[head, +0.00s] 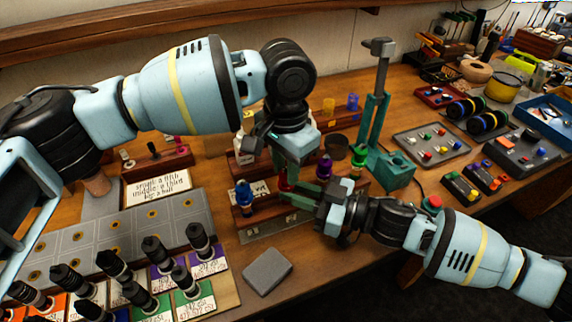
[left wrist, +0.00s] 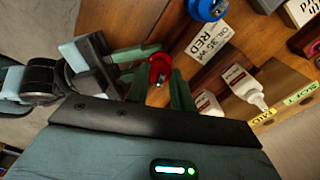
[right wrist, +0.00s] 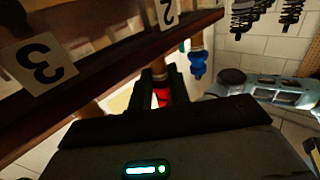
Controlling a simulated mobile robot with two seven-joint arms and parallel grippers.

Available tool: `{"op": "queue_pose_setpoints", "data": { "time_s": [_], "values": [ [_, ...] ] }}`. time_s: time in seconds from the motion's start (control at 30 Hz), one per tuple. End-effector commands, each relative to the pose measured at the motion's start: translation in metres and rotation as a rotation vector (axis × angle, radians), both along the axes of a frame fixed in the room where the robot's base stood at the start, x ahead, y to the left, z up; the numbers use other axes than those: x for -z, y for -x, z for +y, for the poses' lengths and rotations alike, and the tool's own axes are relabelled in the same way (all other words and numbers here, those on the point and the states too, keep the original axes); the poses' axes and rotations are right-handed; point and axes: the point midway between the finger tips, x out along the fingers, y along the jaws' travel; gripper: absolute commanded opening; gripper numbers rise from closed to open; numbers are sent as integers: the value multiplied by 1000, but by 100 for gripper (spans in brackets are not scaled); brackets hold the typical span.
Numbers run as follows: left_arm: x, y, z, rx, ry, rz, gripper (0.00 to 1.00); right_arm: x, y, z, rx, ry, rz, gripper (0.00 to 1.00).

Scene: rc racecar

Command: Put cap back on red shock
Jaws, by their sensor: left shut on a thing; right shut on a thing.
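The red shock (head: 286,184) stands in the wooden rack (head: 250,218) between a blue-topped shock (head: 243,191) and a purple one (head: 324,167). My left gripper (head: 287,172) points down from above and is shut on the red cap (left wrist: 160,68) at the top of the shock. My right gripper (head: 288,197) comes in level from the right and is shut on the red shock just below; red shows between its fingers (right wrist: 162,95) in the right wrist view. The fingers hide much of the shock, and I cannot tell whether cap and body are fully joined.
A green-capped shock (head: 359,155) stands at the rack's right. A green press stand (head: 374,130) is behind it. White bottles (left wrist: 240,85) stand near my left fingers. Several black shocks (head: 156,250) stand front left. A grey pad (head: 267,271) lies in front.

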Motion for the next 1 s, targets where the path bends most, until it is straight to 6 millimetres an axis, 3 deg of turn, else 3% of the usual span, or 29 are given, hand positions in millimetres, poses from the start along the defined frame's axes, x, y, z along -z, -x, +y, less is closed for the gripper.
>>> {"op": "queue_pose_setpoints", "data": {
  "time_s": [0.1,0.23,0.27,0.47,0.77,1.0],
  "values": [
    [1,0,0,117,1,1,0,0,0,0,0,0,0,0],
    [0,0,0,107,-1,-1,0,0,0,0,0,0,0,0],
    [0,0,0,107,-1,-1,25,0,0,0,0,0,0,0],
    [0,0,0,106,-1,-1,49,0,0,0,0,0,0,0],
    [-2,0,0,105,0,0,49,0,0,0,0,0,0,0],
    [-32,0,-1,105,3,-3,49,0,0,0,0,0,0,0]
  ]
}}
